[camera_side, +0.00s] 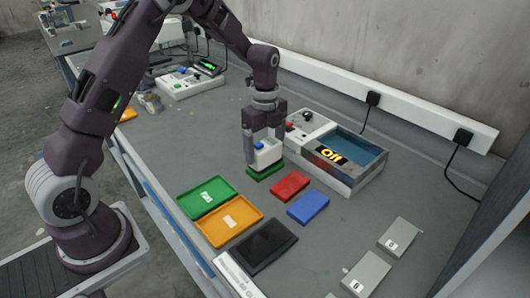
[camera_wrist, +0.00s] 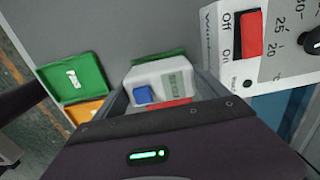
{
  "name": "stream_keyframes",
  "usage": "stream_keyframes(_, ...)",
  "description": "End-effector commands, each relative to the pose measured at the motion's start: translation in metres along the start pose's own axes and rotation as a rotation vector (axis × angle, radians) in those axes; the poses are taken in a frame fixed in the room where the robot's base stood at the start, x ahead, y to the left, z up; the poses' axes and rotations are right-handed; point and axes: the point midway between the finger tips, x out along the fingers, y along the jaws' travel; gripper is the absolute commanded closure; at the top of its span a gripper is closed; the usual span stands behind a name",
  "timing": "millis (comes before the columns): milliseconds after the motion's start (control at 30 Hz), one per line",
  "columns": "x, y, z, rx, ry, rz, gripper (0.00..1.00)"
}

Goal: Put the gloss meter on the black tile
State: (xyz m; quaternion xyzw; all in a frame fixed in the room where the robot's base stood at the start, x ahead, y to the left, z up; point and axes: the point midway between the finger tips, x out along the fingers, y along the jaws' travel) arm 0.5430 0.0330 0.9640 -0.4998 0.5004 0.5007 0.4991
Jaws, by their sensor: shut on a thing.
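The gloss meter (camera_side: 268,157) is a small white box with a blue button on top. In the wrist view the gloss meter (camera_wrist: 160,75) also shows a grey display and a red patch. My gripper (camera_side: 265,150) is shut on it, one finger at each side. It is directly over a green tile (camera_side: 262,176); I cannot tell whether it touches it. In the wrist view only an edge of that tile (camera_wrist: 158,55) shows behind the meter. The black tile (camera_side: 262,246) lies bare nearer the front edge of the bench.
A red tile (camera_side: 290,186) and a blue tile (camera_side: 308,207) lie right of the meter. A green tray (camera_side: 184,206) and an orange tray (camera_side: 213,240) stand left. A water bath (camera_side: 372,160) stands close behind right. Grey blocks (camera_side: 400,236) lie at the right.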

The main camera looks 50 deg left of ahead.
Motion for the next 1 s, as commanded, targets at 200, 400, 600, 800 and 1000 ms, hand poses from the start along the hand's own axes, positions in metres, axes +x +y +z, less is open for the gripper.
stream_keyframes(200,-0.055,-0.002,0.000,-0.001,-0.001,-0.009,0.86)
stream_keyframes(400,-0.089,-0.001,0.000,0.000,-0.001,-0.006,0.86)
stream_keyframes(600,-0.095,0.007,-0.018,0.003,0.001,-0.003,0.86)
stream_keyframes(800,-0.098,0.049,-0.090,0.009,0.005,-0.002,0.86)
stream_keyframes(1000,-0.098,0.120,-0.158,0.008,0.003,-0.002,0.86)
